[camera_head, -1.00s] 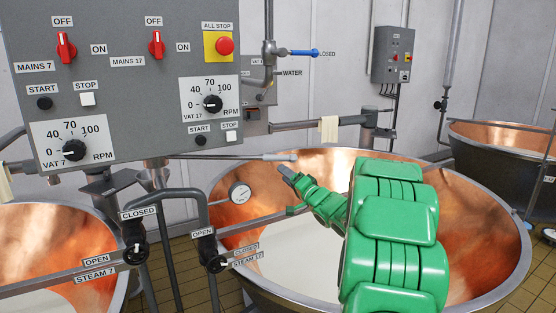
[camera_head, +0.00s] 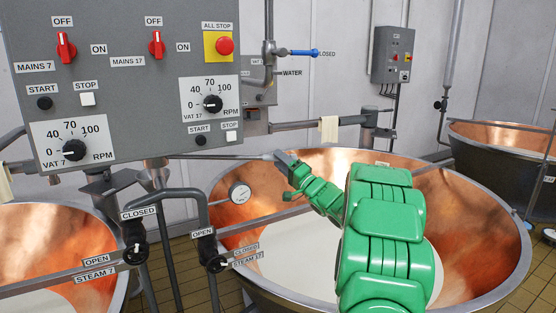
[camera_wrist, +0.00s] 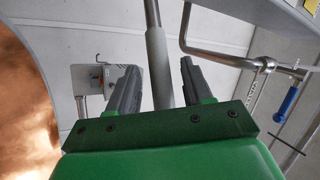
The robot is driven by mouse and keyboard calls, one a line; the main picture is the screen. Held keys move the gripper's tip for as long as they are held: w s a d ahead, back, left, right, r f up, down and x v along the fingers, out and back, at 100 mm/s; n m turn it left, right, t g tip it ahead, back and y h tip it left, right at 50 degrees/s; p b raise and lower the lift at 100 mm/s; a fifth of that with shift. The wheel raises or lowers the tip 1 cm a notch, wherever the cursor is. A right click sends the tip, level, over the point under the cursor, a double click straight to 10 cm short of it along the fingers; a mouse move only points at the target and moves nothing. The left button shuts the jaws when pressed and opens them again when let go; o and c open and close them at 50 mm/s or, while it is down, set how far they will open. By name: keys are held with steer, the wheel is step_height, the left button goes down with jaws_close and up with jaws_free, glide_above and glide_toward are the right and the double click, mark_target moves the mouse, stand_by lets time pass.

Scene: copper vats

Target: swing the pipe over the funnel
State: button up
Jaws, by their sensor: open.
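The pipe (camera_head: 225,157) is a thin grey tube that runs level from below the control panel out over the rim of the middle copper vat. My gripper (camera_head: 284,158) is at its free end, which it largely hides in the head view. In the wrist view the pipe (camera_wrist: 157,55), with a thicker pale sleeve, passes between the two open fingers of my gripper (camera_wrist: 157,85). I cannot tell whether either finger touches it. A grey metal cone that looks like the funnel (camera_head: 154,177) is below the panel, left of the middle vat, near the pipe's far end.
The middle copper vat (camera_head: 480,240) holds pale liquid beneath my arm. The control panel (camera_head: 120,110) stands close on the left, above steam pipes (camera_head: 170,195) with valves. A blue-handled water valve (camera_head: 303,53) and a bracket with a cloth (camera_head: 329,129) are behind.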

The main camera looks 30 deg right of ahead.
steer(key=shift+x, duration=0.9)
jaws_close()
steer(key=shift+s, duration=0.1)
